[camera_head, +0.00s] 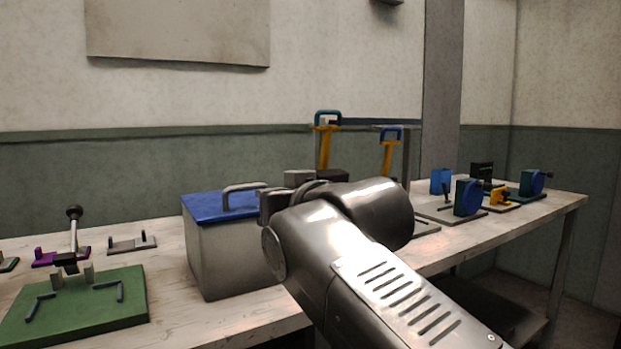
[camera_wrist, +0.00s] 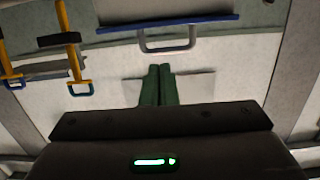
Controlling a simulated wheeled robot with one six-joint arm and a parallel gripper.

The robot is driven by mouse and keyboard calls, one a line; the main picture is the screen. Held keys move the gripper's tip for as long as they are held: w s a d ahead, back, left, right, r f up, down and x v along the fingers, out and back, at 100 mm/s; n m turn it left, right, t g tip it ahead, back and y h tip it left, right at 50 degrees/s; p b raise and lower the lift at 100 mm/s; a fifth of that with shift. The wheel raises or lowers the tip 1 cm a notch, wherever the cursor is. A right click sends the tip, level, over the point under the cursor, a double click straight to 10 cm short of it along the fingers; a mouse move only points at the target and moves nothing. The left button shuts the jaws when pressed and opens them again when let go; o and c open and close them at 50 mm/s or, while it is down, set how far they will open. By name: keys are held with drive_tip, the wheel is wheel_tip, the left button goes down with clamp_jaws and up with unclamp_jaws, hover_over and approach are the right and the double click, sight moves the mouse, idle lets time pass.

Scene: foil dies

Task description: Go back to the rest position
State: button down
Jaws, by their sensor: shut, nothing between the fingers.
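In the wrist view, the two green fingers of my gripper (camera_wrist: 159,72) are together, with nothing between them. In the head view, my arm crosses the middle and lower right of the picture, and the fingers cannot be made out behind it. A grey box with a blue lid (camera_head: 211,208) stands on the bench left of my arm. Its grey handle (camera_head: 243,187) is on top, and the right part of the box is hidden by my arm. In the wrist view, the handle (camera_wrist: 167,47) shows beyond the fingertips, apart from them in the picture.
A green board (camera_head: 125,290) with a lever clamp stands at the front left of the bench (camera_head: 188,320). Yellow-and-blue clamps (camera_head: 325,145) stand behind my arm. Blue round fixtures (camera_head: 467,198) are at the right end. Bare bench shows between board and box.

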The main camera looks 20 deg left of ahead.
drive_tip(key=shift+s+d+f, duration=0.55)
drive_tip(key=shift+s+d, duration=0.1)
drive_tip(key=shift+d, duration=0.1)
drive_tip(key=w+a+r+b, duration=0.2)
drive_tip(key=w+a, duration=0.4)
drive_tip(key=a, duration=0.1)
drive_tip(key=shift+a+r+b, duration=0.25)
drive_tip(key=shift+r+b, duration=0.05)
drive_tip(key=shift+b, duration=0.1)
idle(0.3)
